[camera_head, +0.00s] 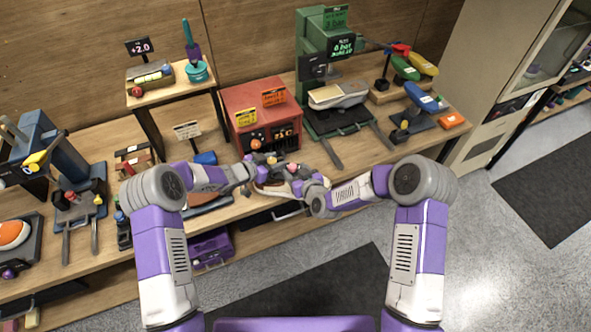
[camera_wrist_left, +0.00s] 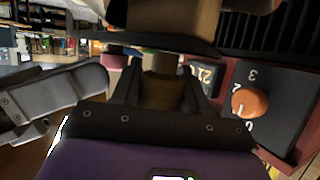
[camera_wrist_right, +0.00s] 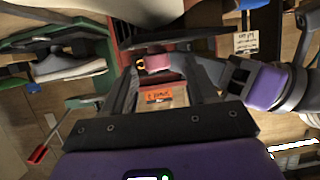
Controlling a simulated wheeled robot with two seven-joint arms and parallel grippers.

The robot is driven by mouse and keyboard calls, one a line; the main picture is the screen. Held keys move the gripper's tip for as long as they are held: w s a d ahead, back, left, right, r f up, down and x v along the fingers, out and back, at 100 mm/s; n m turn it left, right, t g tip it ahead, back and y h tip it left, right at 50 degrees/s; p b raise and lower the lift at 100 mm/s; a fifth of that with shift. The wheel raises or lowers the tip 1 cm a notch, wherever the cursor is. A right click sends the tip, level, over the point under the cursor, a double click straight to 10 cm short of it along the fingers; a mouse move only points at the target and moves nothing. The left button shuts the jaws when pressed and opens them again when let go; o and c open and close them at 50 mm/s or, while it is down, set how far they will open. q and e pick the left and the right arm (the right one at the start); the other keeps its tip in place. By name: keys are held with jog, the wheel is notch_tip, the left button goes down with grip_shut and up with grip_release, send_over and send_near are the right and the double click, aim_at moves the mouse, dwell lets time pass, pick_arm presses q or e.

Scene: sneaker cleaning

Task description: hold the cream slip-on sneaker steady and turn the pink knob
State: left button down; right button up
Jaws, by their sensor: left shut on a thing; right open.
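The cream slip-on sneaker (camera_wrist_right: 120,9) shows as a pale curved shape at the top of the right wrist view. A tan, shaded body above a dark strip fills the top of the left wrist view (camera_wrist_left: 172,18). My left gripper (camera_head: 250,171) is shut on a narrow tan part between its fingers, which looks like part of the sneaker. The pink knob (camera_wrist_right: 155,63) stands between the spread fingers of my right gripper (camera_wrist_right: 160,90). The right gripper is open; I cannot tell whether a finger touches the knob. In the head view the grippers and wrists hide much of both things.
A red box (camera_head: 262,112) with orange and yellow labels stands just behind the grippers. Its orange dial (camera_wrist_left: 249,102) is close to my left gripper. A green press (camera_head: 322,60) holding a grey-white shoe (camera_head: 338,94) is behind to the right. A small shelf (camera_head: 170,84) stands behind left.

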jog(key=v, duration=0.6)
jog(key=shift+d, duration=0.3)
jog(key=shift+s+r, duration=0.1)
jog(key=shift+s, duration=0.05)
jog(key=shift+c, duration=1)
jog(key=v, duration=0.4)
jog(key=shift+s, duration=0.15)
jog(key=shift+c, duration=0.4)
jog(key=x, duration=1.1)
jog(key=shift+w+a+f, duration=0.15)
jog(key=shift+w+f, duration=0.05)
jog(key=shift+w, duration=0.1)
jog(key=shift+c, duration=0.4)
